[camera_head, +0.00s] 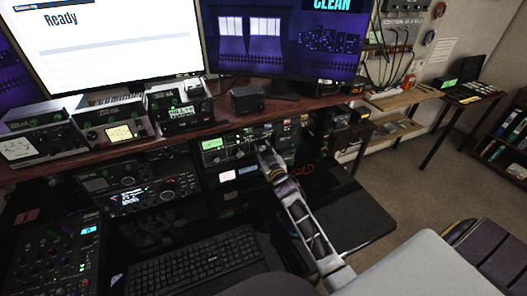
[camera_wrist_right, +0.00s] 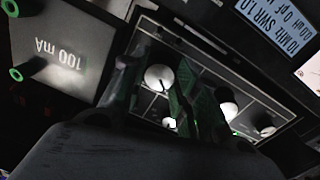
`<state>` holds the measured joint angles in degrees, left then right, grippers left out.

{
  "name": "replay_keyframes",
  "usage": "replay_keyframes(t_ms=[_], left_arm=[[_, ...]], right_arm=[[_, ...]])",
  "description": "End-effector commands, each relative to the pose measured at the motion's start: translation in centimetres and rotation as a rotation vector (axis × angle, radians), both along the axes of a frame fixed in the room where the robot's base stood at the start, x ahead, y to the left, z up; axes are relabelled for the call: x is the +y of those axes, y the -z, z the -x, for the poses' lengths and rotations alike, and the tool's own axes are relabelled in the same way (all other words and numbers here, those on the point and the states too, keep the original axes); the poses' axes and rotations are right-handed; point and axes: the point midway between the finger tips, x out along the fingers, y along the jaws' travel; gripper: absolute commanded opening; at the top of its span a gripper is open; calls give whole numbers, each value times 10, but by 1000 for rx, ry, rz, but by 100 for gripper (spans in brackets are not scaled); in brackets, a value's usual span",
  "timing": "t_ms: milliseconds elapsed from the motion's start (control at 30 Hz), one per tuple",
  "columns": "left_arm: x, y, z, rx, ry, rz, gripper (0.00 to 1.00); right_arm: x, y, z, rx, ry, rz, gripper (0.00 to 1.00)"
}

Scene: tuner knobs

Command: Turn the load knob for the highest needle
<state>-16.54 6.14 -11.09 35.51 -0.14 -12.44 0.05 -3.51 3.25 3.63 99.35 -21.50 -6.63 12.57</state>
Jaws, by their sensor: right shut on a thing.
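The tuner panel (camera_head: 240,141) is in the rack under the desk shelf in the head view. In the right wrist view its dark face carries several pale knobs, among them a large knob (camera_wrist_right: 158,77), a knob to its right (camera_wrist_right: 227,110) and a smaller one (camera_wrist_right: 170,123). My right gripper (camera_head: 266,152) reaches the panel. A white meter face with red marks (camera_wrist_right: 311,74) is cut off at the wrist view's right edge. My left gripper is not in view.
A lit display (camera_wrist_right: 275,25) with upside-down text sits beside the panel. A grey box marked 100 mA (camera_wrist_right: 62,50) stands at left in the wrist view. A keyboard (camera_head: 195,262) and a mixer (camera_head: 60,250) lie below. Open floor (camera_head: 440,165) is at right.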

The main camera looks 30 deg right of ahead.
Motion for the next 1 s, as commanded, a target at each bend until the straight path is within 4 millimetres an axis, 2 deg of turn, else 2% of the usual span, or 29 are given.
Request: replay_keyframes(t_ms=[267, 567, 767, 1000], left_arm=[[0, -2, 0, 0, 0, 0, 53], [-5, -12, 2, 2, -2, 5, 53], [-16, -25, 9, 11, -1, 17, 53], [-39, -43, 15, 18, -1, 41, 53]], right_arm=[[0, 0, 0, 1, -1, -16, 7], [1, -1, 0, -5, 1, -127, 7], [0, -2, 0, -13, 1, -271, 7], [1, -3, 0, -25, 1, -490, 7]])
